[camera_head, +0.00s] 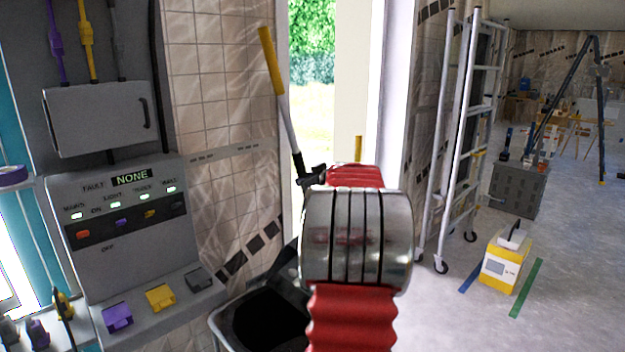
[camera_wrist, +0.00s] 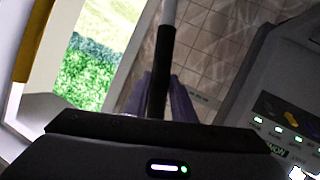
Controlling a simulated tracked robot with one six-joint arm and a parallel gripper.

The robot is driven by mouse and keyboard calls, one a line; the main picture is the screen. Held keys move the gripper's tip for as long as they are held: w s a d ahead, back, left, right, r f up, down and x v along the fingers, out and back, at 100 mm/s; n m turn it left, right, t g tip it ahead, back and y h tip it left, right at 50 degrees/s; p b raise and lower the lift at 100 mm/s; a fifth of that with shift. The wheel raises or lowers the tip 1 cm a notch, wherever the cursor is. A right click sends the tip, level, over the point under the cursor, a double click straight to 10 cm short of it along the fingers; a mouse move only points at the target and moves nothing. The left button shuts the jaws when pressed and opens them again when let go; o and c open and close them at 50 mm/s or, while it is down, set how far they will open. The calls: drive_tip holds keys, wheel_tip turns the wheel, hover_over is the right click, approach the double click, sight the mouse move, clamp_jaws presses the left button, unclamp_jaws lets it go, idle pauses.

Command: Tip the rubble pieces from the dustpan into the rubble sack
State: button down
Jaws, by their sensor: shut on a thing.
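A long handle with a yellow grip and a pale shaft (camera_head: 291,130), which looks like the dustpan's, leans up and left from my gripper (camera_head: 311,177). My gripper is shut on the handle's black lower part, which shows in the wrist view (camera_wrist: 159,92). A black angular piece (camera_head: 287,262), perhaps the pan, is partly hidden behind my arm. Below it is a dark opening with a grey rim (camera_head: 216,322), seemingly the rubble sack; my arm covers its right side. No rubble pieces can be made out, and the pan's inside is hidden.
A grey control panel (camera_head: 118,235) with lit indicators stands close on the left, beside a tiled wall (camera_head: 215,100). A ladder tower (camera_head: 462,140) and a yellow box (camera_head: 503,264) stand to the right. Open floor (camera_head: 450,325) lies at the front right.

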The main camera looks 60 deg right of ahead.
drive_tip(key=w+a+f+n+h, duration=0.1)
drive_tip(key=w+a+f+n, duration=0.1)
drive_tip(key=a, duration=0.9)
drive_tip(key=w+a+f+n+t+h, duration=0.1)
drive_tip(key=a+f, duration=0.4)
drive_tip(key=a, duration=0.6)
drive_tip(key=w+a+f+n+h, duration=0.2)
drive_tip(key=w+a+f+n, duration=0.1)
drive_tip(key=a, duration=0.8)
drive_tip(key=shift+w+f+n+t, duration=0.4)
drive_tip(key=shift+w+f, duration=0.2)
drive_tip(key=shift+w, duration=0.1)
idle(1.8)
idle(0.4)
drive_tip(key=shift+r, duration=0.8)
